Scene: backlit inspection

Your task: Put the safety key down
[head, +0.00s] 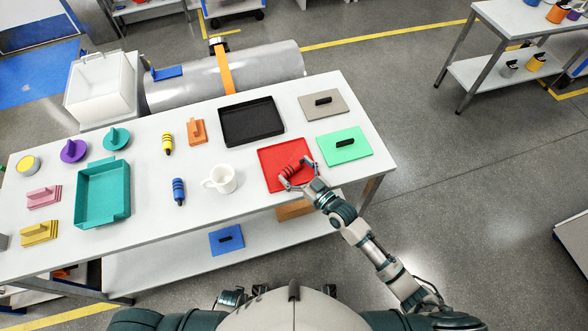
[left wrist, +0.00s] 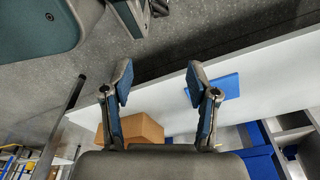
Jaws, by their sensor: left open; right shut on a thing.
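The safety key appears to be the red ribbed piece (head: 291,169), which lies between the fingers of my right gripper (head: 296,174). That gripper is shut on it, over the red tray (head: 270,182) near the table's front right. I cannot tell whether the key touches the tray floor. My left gripper (left wrist: 158,82) is open and empty in the left wrist view, low in front of the table; a blue panel (left wrist: 222,88) and a brown box (left wrist: 138,130) show beyond its fingers.
On the white table (head: 240,202), a white mug (head: 221,180) stands left of the red tray. A black tray (head: 252,122) lies behind it, a green plate (head: 344,146) to its right.

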